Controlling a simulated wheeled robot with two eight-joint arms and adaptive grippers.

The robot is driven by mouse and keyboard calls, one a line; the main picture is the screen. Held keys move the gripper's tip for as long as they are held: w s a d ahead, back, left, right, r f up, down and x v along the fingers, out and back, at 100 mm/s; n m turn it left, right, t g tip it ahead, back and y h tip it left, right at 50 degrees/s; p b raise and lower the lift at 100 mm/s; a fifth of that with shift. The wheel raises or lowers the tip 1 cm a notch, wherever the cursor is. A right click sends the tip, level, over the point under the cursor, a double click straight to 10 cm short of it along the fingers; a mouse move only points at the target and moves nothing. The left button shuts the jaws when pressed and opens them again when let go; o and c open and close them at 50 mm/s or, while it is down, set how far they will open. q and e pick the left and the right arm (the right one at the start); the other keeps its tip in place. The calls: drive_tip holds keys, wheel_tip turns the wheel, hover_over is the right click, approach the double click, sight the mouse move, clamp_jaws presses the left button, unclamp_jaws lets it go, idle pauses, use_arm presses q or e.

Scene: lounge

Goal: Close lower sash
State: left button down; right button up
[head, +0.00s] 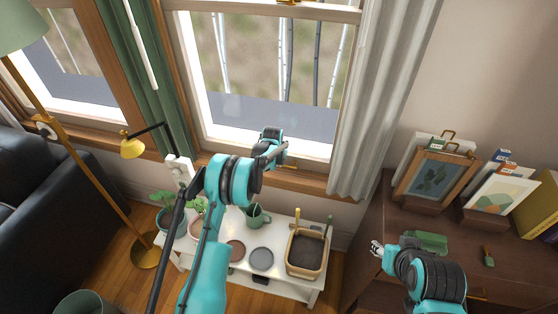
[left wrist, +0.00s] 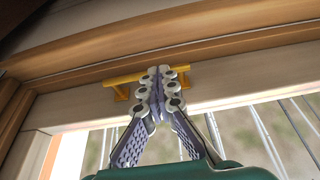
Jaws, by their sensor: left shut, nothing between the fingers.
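The lower sash (head: 301,146) of the window has a pale bottom rail that lies close to the wooden sill. I cannot tell whether a narrow gap is left there. Its brass handle (left wrist: 118,84) is fixed to the rail in the left wrist view; part of it shows in the head view (head: 290,167). My left gripper (head: 282,152) is at the rail, fingers shut and empty. In the left wrist view its fingertips (left wrist: 162,82) overlap the middle of the handle; contact is unclear. My right gripper (head: 377,248) is beside the brown cabinet, its fingers too small to judge.
A white low table (head: 283,290) below the window holds plants, a green mug (head: 257,215) and a wooden planter (head: 306,248). A grey curtain (head: 366,110) hangs right of the window. A brown cabinet (head: 378,213) with framed pictures stands at right, a lamp (head: 132,147) at left.

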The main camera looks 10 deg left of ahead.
idle(0.4)
use_arm(q)
drive_tip(key=p+v, duration=0.5)
drive_tip(key=v, duration=0.9)
drive_tip(key=shift+w, duration=0.3)
drive_tip(key=shift+r, duration=0.15)
